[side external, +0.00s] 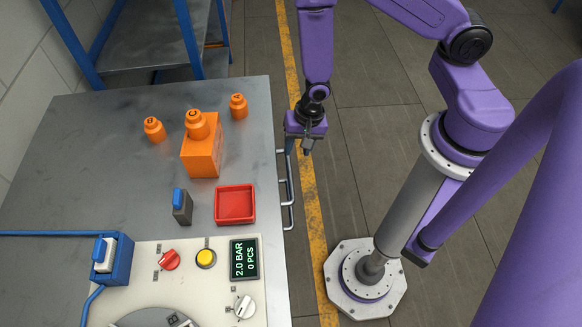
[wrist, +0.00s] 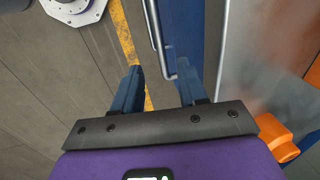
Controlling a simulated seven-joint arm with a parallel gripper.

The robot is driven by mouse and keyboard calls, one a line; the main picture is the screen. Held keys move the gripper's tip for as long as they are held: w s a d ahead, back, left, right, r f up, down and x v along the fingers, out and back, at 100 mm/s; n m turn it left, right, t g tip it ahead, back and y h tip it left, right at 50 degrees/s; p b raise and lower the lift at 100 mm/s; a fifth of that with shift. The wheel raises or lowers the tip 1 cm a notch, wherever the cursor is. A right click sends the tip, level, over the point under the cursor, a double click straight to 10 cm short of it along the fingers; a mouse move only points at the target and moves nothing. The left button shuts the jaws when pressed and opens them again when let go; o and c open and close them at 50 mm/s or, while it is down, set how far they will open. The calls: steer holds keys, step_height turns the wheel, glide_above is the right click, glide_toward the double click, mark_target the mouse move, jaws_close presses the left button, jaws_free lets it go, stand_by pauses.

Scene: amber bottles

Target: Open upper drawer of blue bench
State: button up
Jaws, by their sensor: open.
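The bench has a grey metal top (side external: 90,130) and a blue front face, which shows in the wrist view (wrist: 186,32). Metal bar handles (side external: 290,190) stick out along its right edge in the side view, one lower than the other. One bar handle (wrist: 157,30) shows in the wrist view, its near end between the lines of my fingers. My gripper (side external: 306,150) points down beside the bench edge, near the far end of the handles. In the wrist view my gripper (wrist: 158,78) is open and empty, fingers apart. The drawer fronts are mostly hidden; no drawer visibly stands out.

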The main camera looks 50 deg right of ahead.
mark_target(290, 172)
steer(key=f, duration=0.3)
steer(key=a+f, duration=0.1)
steer(key=f, duration=0.2)
steer(key=w+f, duration=0.1)
steer(key=f, duration=0.3)
steer(key=shift+w+a, duration=0.1)
steer(key=shift+a, duration=0.05)
steer(key=shift+r, duration=0.1)
jaws_close()
